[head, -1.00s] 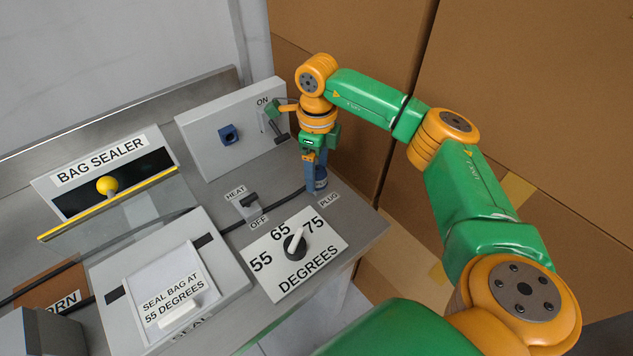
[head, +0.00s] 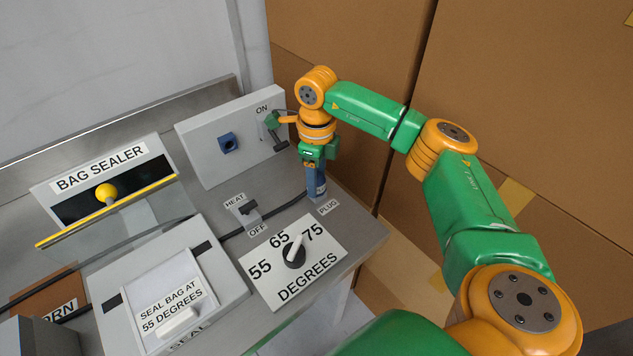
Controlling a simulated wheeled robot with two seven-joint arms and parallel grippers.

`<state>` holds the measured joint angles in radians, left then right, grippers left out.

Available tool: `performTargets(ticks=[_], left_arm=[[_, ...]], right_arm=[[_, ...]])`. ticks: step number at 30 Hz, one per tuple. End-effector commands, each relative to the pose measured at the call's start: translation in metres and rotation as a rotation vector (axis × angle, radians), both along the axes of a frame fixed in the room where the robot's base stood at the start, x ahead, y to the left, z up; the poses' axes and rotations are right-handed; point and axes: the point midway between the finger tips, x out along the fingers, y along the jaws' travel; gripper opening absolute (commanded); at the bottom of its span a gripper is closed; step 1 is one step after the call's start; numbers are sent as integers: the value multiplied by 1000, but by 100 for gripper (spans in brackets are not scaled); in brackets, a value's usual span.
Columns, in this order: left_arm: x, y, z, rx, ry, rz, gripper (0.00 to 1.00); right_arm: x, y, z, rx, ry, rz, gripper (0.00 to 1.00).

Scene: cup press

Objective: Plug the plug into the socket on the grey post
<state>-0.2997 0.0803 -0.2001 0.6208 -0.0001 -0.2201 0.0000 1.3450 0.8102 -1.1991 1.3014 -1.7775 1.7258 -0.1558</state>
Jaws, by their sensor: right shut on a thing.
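The plug (head: 315,192) is at the right side of the steel bench, beside the PLUG label. It is largely hidden by my right gripper (head: 314,178), which points down and is shut on it. I cannot tell whether the plug touches the bench. The blue socket (head: 228,143) is on the front of the grey upright block (head: 205,160) at the back, left of my right gripper. The socket opening shows, with nothing in it. My left gripper is not in view.
A lever (head: 275,136) marked ON sticks out of the grey block, close to my right wrist. In front are the HEAT switch (head: 247,209), the degrees dial (head: 294,254) and a black cable (head: 270,221). The bag sealer (head: 118,195) stands left. Brown boxes (head: 540,110) rise at right.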

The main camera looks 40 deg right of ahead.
Motion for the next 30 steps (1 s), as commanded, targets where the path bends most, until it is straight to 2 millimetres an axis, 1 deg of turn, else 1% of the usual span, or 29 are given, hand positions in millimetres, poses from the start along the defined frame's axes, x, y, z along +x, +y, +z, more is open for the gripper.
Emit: performTargets(ticks=[16, 27, 30], left_arm=[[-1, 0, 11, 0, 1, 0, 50], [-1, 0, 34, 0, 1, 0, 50], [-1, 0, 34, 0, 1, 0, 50]], right_arm=[[0, 0, 11, 0, 0, 0, 0], [0, 0, 37, 0, 0, 0, 0], [0, 0, 37, 0, 0, 0, 0]])
